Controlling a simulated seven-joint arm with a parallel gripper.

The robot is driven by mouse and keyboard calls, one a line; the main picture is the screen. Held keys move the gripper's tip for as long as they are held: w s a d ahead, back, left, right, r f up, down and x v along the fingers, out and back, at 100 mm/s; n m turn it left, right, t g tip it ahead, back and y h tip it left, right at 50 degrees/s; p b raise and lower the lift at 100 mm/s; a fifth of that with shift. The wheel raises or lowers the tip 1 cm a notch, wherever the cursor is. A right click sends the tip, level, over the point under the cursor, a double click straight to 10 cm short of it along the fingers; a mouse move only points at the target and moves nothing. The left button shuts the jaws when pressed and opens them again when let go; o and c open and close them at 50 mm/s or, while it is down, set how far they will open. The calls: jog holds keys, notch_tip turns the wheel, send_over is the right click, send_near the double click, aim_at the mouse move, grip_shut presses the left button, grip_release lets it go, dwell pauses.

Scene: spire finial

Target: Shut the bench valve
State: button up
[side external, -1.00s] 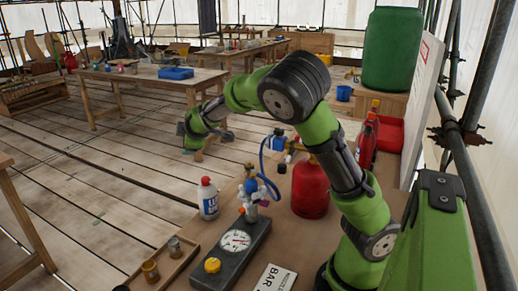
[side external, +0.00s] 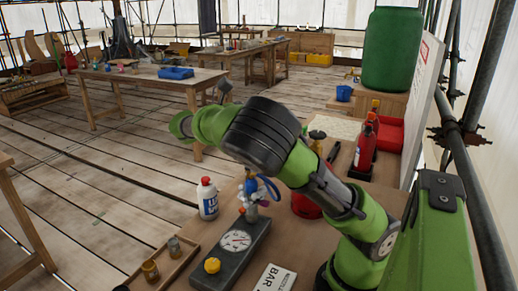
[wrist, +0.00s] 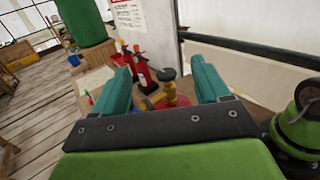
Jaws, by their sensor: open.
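The dark bench block (side external: 238,248) carries a white dial gauge (side external: 236,240), a yellow knob (side external: 212,265) and a small valve with a blue top (side external: 251,187) and blue hose. Which fitting is the bench valve I cannot tell for sure. A red cylinder (side external: 305,206) stands behind, largely hidden by my arm. In the wrist view, its red body (wrist: 182,101) and brass fitting with black knob (wrist: 168,75) show beyond my fingers. My gripper (wrist: 160,68) is open, with nothing visibly held. In the side view its fingers cannot be made out.
A red-capped white bottle (side external: 207,199) stands left of the block. A wooden tray (side external: 165,262) with small pots lies at front left. A red fire extinguisher (side external: 366,146) stands at the back right. A white label card (side external: 274,279) lies at the front.

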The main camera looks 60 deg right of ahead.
send_near(324, 132)
jog(key=x, duration=1)
jog(key=shift+w+d, duration=0.15)
